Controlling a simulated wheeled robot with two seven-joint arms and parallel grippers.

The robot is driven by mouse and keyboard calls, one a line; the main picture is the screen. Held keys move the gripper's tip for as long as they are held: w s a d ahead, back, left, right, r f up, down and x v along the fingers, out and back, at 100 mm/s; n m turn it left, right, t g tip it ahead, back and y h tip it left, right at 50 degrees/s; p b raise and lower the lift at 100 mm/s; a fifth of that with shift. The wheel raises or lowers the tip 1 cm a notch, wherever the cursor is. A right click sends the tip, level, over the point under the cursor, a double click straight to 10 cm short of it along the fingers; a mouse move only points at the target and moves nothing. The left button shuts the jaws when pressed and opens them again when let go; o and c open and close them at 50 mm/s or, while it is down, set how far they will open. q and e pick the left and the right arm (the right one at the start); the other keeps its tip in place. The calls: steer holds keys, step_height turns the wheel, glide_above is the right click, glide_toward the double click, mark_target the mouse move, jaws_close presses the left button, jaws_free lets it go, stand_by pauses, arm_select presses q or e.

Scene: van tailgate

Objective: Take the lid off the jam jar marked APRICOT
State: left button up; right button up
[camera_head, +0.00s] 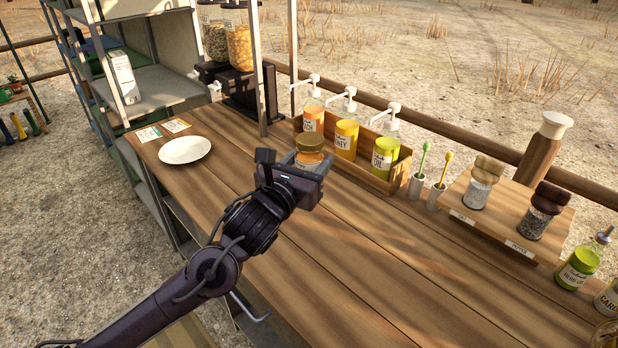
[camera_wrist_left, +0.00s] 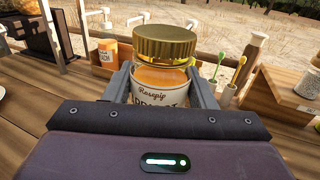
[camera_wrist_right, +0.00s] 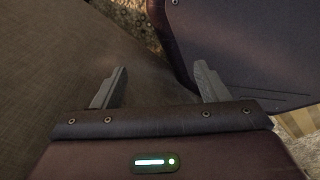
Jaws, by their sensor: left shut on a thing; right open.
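The jam jar (camera_head: 307,167) has a cream label, orange contents and a gold lid (camera_head: 311,143). It stands upright in front of the wooden pump-bottle box. In the left wrist view, the jar's label (camera_wrist_left: 156,97) reads "Rosepip" above a larger word that is partly hidden by my gripper and looks like APRICOT. The gold lid (camera_wrist_left: 165,43) sits over the jar's mouth. My left gripper (camera_wrist_left: 163,88) is shut on the jar's body, one finger on each side, below the lid. My right gripper (camera_wrist_right: 160,85) is open and empty, away from the counter top and outside the head view.
A white plate (camera_head: 185,150) and two cards lie at the left of the counter (camera_head: 330,260). The wooden box (camera_head: 377,181) with pump bottles stands just behind the jar. Two brush holders and a board with shakers (camera_head: 507,215) are to the right. The counter's front middle is clear.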

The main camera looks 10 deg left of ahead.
arm_select(q)
steer(key=shift+r, duration=0.5)
steer(key=o, duration=0.6)
steer(key=c, duration=0.9)
steer(key=shift+s+f, duration=0.1)
steer(key=shift+c, duration=0.2)
